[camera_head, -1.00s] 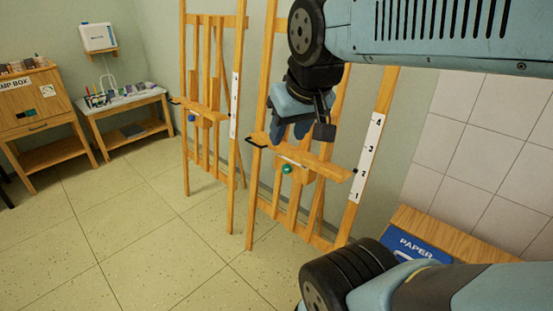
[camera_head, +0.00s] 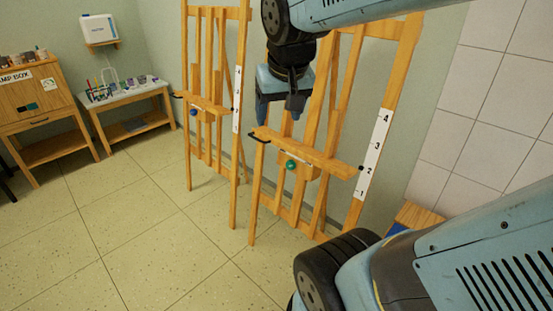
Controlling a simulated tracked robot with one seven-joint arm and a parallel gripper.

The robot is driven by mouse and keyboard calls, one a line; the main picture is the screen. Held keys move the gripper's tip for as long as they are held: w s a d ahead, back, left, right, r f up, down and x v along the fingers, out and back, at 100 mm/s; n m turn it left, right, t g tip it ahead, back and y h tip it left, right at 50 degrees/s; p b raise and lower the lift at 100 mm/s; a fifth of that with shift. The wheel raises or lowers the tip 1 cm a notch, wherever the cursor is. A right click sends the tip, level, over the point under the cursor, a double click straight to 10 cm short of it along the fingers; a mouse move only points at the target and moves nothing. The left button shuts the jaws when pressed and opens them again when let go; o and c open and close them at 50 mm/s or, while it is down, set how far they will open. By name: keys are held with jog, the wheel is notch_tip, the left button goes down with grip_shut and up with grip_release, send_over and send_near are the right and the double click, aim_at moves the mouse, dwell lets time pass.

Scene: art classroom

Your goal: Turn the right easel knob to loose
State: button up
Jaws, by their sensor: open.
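The right easel (camera_head: 384,140) is wooden and stands against the wall right of centre, with a white number strip on its right leg. Its green knob (camera_head: 291,165) sits just below the tray ledge (camera_head: 310,152). Whether the knob is tight or loose cannot be told from here. My gripper (camera_head: 276,118) hangs in front of the easel's upper left part, above the ledge and the green knob. It points down, is open, and holds nothing I can see. It appears apart from the knob. My arm hides part of the easel's top left.
A left easel (camera_head: 240,80) with a blue knob (camera_head: 193,112) stands beside it. A small table (camera_head: 125,98) with art supplies and a wooden cabinet (camera_head: 35,100) stand at the left. A wooden-topped unit (camera_head: 418,215) shows at the right. The tiled floor (camera_head: 140,220) is clear.

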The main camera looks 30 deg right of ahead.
jog(key=w+d+f+m+g+h, duration=0.1)
jog(key=w+d+f+m, duration=0.1)
jog(key=w, duration=0.3)
jog(key=w+d+f+m+g+h, duration=0.1)
jog(key=w+d+f+m, duration=0.1)
jog(key=w, duration=0.4)
jog(key=m+g+h, duration=0.2)
jog(key=m+g, duration=0.1)
jog(key=m, duration=0.3)
send_over(289, 165)
jog(key=a, duration=0.6)
notch_tip(289, 165, down, 23)
jog(key=x, duration=1.3)
jog(key=shift+w+d+f, duration=0.15)
jog(key=shift+w+d, duration=0.05)
jog(key=shift+d, duration=0.1)
jog(key=shift+c, duration=0.3)
jog(key=c, duration=0.9)
jog(key=shift+a, duration=0.3)
jog(key=shift+c, duration=0.5)
jog(key=shift+d+h, duration=0.15)
jog(key=shift+h, duration=0.15)
